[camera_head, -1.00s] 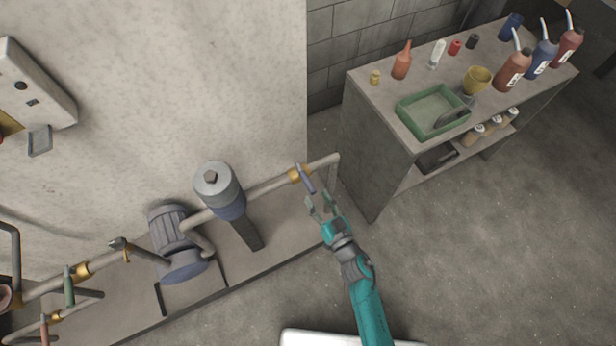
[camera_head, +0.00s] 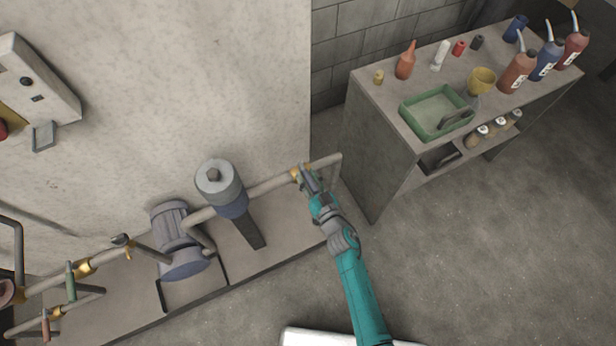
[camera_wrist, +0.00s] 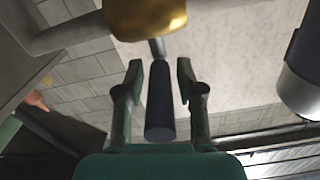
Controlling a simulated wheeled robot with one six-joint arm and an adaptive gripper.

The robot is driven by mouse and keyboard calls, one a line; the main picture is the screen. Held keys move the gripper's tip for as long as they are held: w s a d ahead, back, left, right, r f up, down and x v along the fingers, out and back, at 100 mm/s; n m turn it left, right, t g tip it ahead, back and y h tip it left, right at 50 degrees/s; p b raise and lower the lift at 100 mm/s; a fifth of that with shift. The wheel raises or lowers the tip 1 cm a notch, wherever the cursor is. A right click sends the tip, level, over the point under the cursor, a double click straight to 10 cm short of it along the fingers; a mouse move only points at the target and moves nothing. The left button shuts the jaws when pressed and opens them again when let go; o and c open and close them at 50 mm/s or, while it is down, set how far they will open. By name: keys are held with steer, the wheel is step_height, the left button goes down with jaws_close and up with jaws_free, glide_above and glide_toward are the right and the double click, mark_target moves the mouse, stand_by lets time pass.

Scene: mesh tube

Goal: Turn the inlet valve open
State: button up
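The valve near the right end of the pipe has a brass body (camera_head: 296,174), which also shows at the top of the wrist view (camera_wrist: 146,16). Its dark handle (camera_wrist: 160,100) points toward me in the wrist view. My gripper (camera_head: 309,176) is at this valve in the head view and covers most of the handle there. In the wrist view my gripper (camera_wrist: 160,85) is open, with one finger on each side of the handle. Gaps show between the fingers and the handle.
A grey filter housing (camera_head: 222,187) and a pump (camera_head: 178,240) stand left of my gripper. More valves, one with a green handle (camera_head: 70,283), are at the far left. A shelf with a green tray (camera_head: 408,112) and bottles stands to the right. Open floor lies in front.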

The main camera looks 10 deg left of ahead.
jaws_close()
